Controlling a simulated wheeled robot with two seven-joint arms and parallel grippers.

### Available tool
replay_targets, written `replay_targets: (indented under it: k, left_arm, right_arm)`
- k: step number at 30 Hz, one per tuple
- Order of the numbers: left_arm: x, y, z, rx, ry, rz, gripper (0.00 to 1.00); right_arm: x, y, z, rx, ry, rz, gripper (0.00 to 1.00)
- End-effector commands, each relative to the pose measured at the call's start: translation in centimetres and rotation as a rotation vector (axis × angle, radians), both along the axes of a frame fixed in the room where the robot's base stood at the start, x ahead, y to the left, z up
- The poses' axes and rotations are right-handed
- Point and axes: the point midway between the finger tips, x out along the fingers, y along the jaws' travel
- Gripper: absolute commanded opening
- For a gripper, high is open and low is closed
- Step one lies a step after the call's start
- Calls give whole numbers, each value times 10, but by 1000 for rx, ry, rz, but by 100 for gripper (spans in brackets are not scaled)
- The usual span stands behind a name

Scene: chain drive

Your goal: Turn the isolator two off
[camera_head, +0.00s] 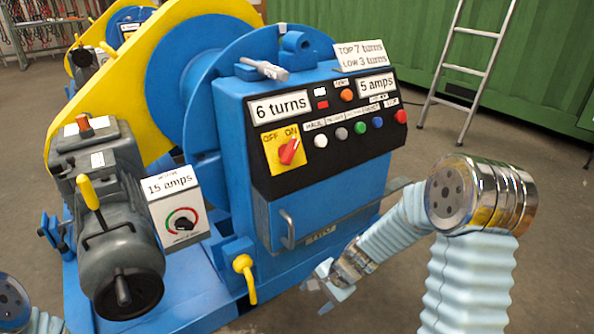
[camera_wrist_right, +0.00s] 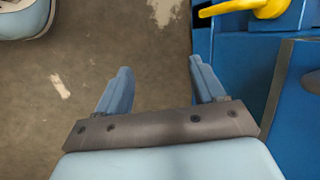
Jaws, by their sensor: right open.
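A red rotary switch (camera_head: 288,151) sits on a yellow plate marked OFF and ON on the blue machine's black control panel. Its handle is tilted toward the ON side. No label reading "isolator two" is legible, so I cannot tell which control bears that name. A yellow lever (camera_head: 245,277) hangs down on the lower front of the machine; a yellow handle (camera_wrist_right: 248,9) shows at the top of the right wrist view. My right gripper (camera_head: 324,295) is open and empty, low in front of the machine, right of the yellow lever. My left gripper is out of view.
Coloured buttons (camera_head: 361,128) line the panel. A metal drawer handle (camera_head: 288,230) protrudes below it. A grey motor (camera_head: 118,255) with another yellow lever (camera_head: 90,195) stands left, beside a 15 amps dial box (camera_head: 180,208). Open floor lies to the right; a ladder (camera_head: 470,65) leans behind.

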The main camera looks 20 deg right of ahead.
Motion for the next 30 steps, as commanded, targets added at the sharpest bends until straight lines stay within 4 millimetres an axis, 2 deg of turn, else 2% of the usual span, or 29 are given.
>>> replay_targets:
  k: [1, 2, 3, 5, 6, 9, 12, 15, 19, 30]
  left_arm:
    - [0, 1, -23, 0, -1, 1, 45]
    - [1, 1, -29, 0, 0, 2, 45]
    - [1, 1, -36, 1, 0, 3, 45]
    - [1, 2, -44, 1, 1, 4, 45]
    - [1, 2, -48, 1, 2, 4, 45]
    - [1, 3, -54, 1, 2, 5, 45]
    - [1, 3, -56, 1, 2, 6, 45]
    - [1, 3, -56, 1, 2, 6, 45]
    - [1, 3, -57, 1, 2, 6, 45]
    - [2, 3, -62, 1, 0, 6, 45]
  right_arm:
    - [26, -13, 34, 126, -69, -144, 77]
    - [38, -18, 64, 222, -106, -221, 81]
    - [51, -27, 106, 355, -166, -305, 87]
    - [60, -41, 170, 547, -262, -388, 95]
    - [61, -50, 208, 657, -319, -418, 95]
    - [53, -70, 280, 861, -433, -445, 95]
    - [43, -83, 319, 973, -499, -442, 95]
    - [41, -86, 334, 1013, -522, -438, 95]
    - [52, -75, 335, 1015, -520, -435, 95]
    - [117, -23, 333, 1011, -519, -437, 95]
